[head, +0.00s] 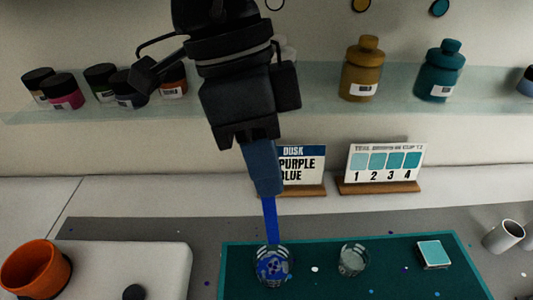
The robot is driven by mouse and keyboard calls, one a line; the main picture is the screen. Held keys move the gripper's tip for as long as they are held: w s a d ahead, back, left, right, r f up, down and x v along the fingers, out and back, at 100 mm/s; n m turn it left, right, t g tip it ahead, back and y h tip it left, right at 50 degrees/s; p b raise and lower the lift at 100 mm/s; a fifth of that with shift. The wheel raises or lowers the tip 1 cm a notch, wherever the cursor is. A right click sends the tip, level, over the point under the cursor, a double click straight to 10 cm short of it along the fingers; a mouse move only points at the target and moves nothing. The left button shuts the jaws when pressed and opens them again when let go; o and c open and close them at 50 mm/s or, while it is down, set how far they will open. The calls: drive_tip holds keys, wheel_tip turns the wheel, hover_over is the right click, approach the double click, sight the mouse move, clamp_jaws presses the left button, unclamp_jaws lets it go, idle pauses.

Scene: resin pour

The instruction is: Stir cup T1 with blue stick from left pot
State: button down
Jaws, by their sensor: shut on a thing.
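My gripper (265,190) points down from the top middle of the head view, shut on a blue stick (270,220). The stick is nearly upright, and its lower end reaches into a clear cup (287,269) with blue contents. A second clear cup (353,259) with pale contents stands to the right. Both stand on a teal mat (320,251). I cannot read a T1 mark on either cup. Which vessel is the left pot is not clear. The stick's tip cannot be made out within the cup.
A "DUSK PURPLE BLUE" card (305,164) and a swatch card (387,162) stand behind the mat. A teal tile (433,254) lies on the mat's right. An orange pot (30,277) is at left, a grey cup (502,237) at right. A glass shelf (310,100) holds bottles and jars.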

wheel_tip(320, 180, down, 11)
drive_tip(key=b, duration=0.8)
drive_tip(key=shift+s, duration=0.2)
drive_tip(key=shift+d, duration=0.15)
